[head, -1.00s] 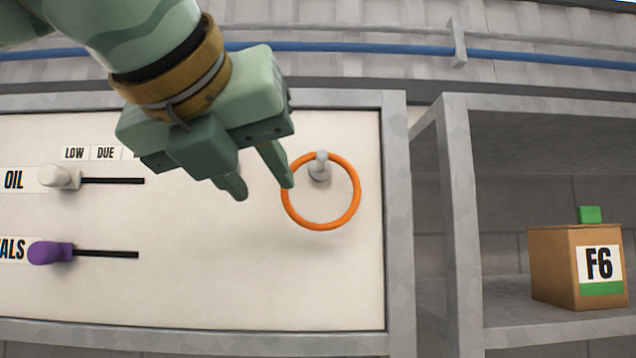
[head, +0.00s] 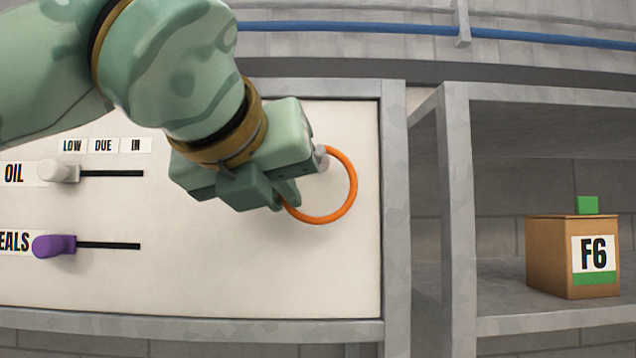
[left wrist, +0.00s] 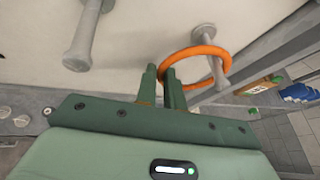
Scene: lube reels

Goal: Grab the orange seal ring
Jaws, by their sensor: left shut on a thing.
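The orange seal ring (head: 352,190) is at the right part of the white panel, by a grey peg (head: 322,157) that is partly hidden behind my left gripper. My left gripper (head: 287,203) has its fingers at the ring's lower left side. In the left wrist view the left gripper (left wrist: 162,76) is shut on the near side of the orange ring (left wrist: 222,55), which still passes around the grey peg (left wrist: 207,45). My right gripper is not in view.
A second grey peg (left wrist: 84,40) shows in the left wrist view. White (head: 58,171) and purple (head: 52,246) sliders are on the white panel (head: 200,290). A cardboard box marked F6 (head: 550,255) stands on the right shelf (head: 500,325).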

